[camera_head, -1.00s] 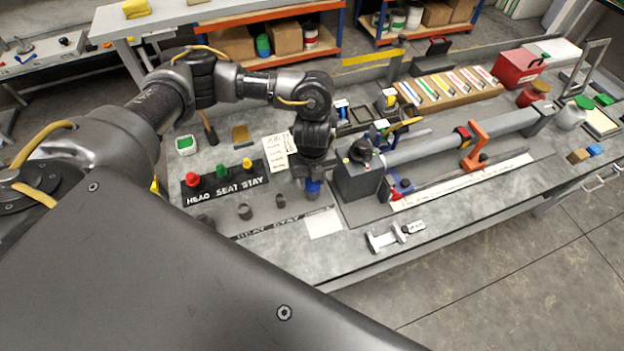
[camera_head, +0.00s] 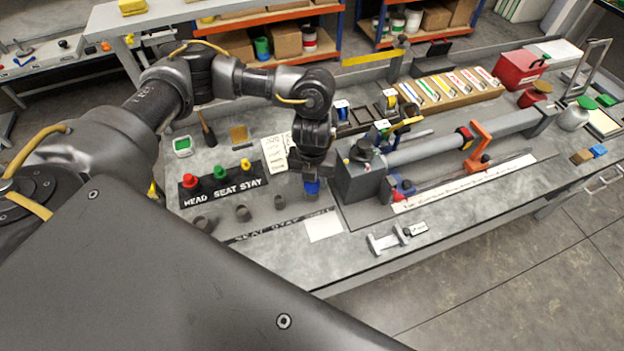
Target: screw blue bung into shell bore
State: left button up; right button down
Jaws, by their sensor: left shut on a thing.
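My left gripper (camera_head: 312,176) points down over the bench and is shut on the blue bung (camera_head: 312,188). Whatever is directly under the bung is mostly hidden, and I cannot tell whether the bung sits in a bore. My right gripper is not in view.
A black block (camera_head: 222,186) with red, green and yellow bungs stands left of the gripper. A grey fixture block (camera_head: 360,182) with a long tube (camera_head: 430,150) stands close on the right.

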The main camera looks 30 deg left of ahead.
pick_arm(q)
jog(key=shift+f+m+b, duration=0.2)
jog(key=shift+m+b, duration=0.3)
jog(key=shift+m, duration=0.2)
jog(key=shift+m+b, duration=0.4)
jog(key=shift+m, duration=0.9)
jog(key=shift+r+m, duration=0.2)
jog(key=shift+m, duration=0.1)
jog(key=shift+f+m+b, duration=0.2)
jog(key=shift+m+b, duration=0.5)
jog(key=m+b, duration=0.1)
jog(key=m, duration=0.2)
jog(key=shift+r, duration=0.2)
